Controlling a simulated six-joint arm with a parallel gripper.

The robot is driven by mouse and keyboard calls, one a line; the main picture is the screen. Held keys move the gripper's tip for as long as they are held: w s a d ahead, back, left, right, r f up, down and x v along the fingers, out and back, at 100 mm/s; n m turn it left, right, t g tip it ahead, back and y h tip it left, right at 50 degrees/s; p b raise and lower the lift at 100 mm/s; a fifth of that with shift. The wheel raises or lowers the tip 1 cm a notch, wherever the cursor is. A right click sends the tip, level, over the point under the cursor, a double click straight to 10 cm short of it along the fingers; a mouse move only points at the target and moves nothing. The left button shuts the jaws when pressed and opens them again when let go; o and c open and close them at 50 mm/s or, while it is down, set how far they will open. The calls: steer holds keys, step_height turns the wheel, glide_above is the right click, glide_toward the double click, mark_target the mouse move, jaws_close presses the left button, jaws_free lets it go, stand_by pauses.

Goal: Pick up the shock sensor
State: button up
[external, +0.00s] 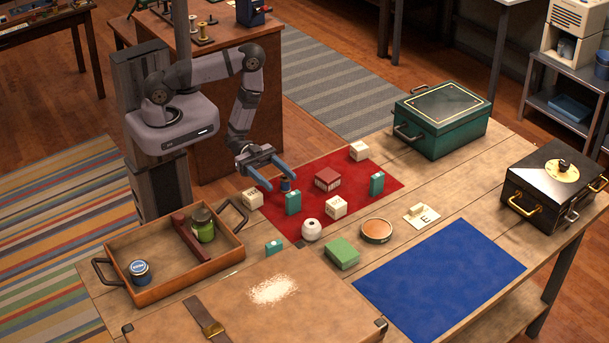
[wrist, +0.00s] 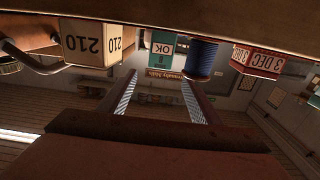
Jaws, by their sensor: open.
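No label reads "shock sensor", so I cannot tell for sure which thing it is. A teal block marked OK (wrist: 165,46) is in the wrist view, which shows the scene upside down. My gripper (external: 281,183) is open and empty, low over the cloth's left part. Its fingers (wrist: 158,98) point toward the OK block and a blue spool (wrist: 201,58). The spool (external: 286,186) is close to the fingertips in the external view.
The blue mat (external: 440,270) is clear.

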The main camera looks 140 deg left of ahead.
mark_target(292, 200)
steer(key=shift+w+f, duration=0.2)
steer(key=shift+w, duration=2.7)
steer(key=c, duration=1.2)
